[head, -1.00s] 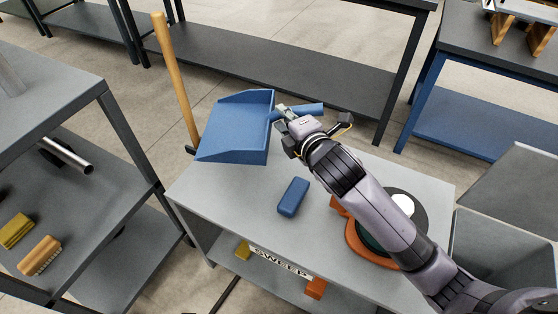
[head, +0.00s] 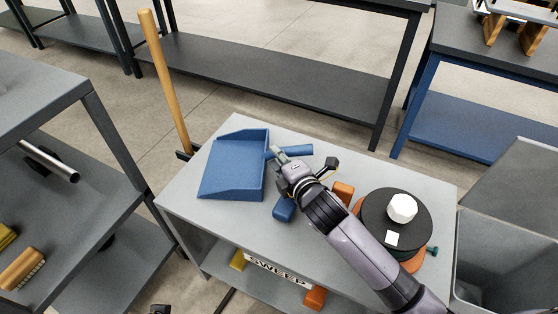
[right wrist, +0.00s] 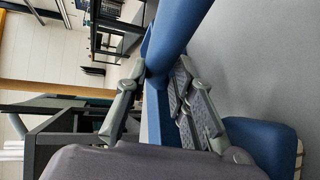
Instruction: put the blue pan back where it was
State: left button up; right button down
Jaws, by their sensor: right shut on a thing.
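The blue pan (head: 234,168) is a dustpan with a flat scoop and a round handle. It is at the left part of the grey cart top (head: 330,172), its scoop open toward the lower left. It looks on or just above the surface; I cannot tell which. My right gripper (head: 279,160) is shut on the pan's handle (head: 298,150). In the right wrist view the blue handle (right wrist: 172,30) runs up from between the fingers. A small dark tip at the head view's bottom edge may be my left gripper (head: 160,310); its jaws cannot be made out.
A wooden pole (head: 165,82) stands at the cart's left edge. An orange object (head: 343,192) and a black disc with a white knob (head: 376,222) are at the right. A grey bin (head: 505,265) stands beyond.

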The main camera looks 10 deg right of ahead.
pick_arm(q)
jog(key=shift+r, duration=0.15)
pick_arm(e)
jog(key=shift+f, duration=0.1)
jog(key=c, duration=1.7)
grip_release()
jog(key=shift+f, duration=0.1)
pick_arm(q)
jog(key=shift+r, duration=0.1)
pick_arm(e)
jog(key=shift+o, duration=0.2)
jog(key=shift+s+r, duration=0.25)
jog(key=shift+s, duration=0.05)
pick_arm(q)
notch_tip(320, 180, down, 8)
jog(key=p, duration=0.2)
jog(key=shift+s+r, duration=0.15)
pick_arm(e)
jog(key=v, duration=1.1)
jog(key=shift+s+d, duration=0.15)
jog(key=shift+s, duration=0.05)
pick_arm(q)
jog(key=shift+d, duration=0.1)
